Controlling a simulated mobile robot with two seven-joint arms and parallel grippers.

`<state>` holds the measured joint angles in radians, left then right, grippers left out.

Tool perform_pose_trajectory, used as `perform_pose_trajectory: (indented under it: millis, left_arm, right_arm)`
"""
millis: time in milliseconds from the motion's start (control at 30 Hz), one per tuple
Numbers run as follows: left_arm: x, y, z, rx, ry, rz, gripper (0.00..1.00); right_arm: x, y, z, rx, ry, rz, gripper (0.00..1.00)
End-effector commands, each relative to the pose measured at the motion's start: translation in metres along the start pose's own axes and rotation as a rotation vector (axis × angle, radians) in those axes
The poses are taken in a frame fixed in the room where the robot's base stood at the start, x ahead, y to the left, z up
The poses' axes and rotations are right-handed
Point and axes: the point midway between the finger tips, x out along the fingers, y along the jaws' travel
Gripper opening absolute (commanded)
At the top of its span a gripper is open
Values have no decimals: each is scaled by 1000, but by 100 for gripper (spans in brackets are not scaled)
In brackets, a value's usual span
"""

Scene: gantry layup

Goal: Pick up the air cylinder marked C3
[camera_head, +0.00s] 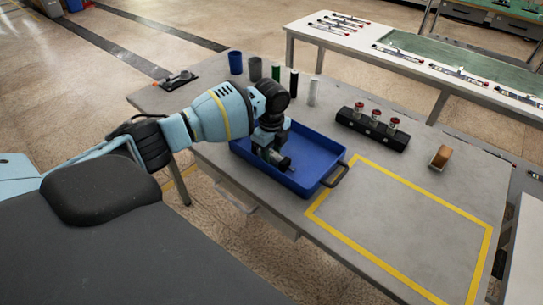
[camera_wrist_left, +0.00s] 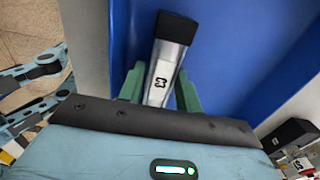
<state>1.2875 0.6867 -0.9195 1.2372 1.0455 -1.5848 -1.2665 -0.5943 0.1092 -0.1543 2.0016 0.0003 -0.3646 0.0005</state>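The air cylinder (camera_wrist_left: 166,72) is a silver block with a black end cap. Its mark, turned sideways, appears to read C3. It is in the blue tray (camera_head: 325,156); its black end also shows there in the head view (camera_head: 284,163). My left gripper (camera_wrist_left: 160,88) reaches down into the tray with its green fingers on both sides of the cylinder. They look closed against its sides, though the contact faces are hidden. I cannot tell whether the cylinder is clear of the tray floor. My right gripper is not in view.
A black block (camera_head: 372,129) with several red-topped parts stands behind the tray. Several upright cylinders (camera_head: 294,82) and a blue cup (camera_head: 235,63) line the back. A brown-topped item (camera_head: 440,157) sits right. The yellow-taped area (camera_head: 398,220) is clear.

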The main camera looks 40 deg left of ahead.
Motion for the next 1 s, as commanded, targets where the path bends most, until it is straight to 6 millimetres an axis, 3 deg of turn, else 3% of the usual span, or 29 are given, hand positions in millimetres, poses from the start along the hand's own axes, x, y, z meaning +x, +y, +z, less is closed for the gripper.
perform_pose_trajectory:
  millis: [33,267,567,1000]
  left_arm:
    - [0,0,0,0,0,0,27]
    - [-1,0,0,0,1,-2,0]
    - [-8,-1,0,0,1,-4,0]
    - [-82,-1,0,0,1,-6,0]
  right_arm:
    - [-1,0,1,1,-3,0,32]
    - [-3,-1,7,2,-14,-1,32]
    - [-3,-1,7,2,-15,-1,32]
    - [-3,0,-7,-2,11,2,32]
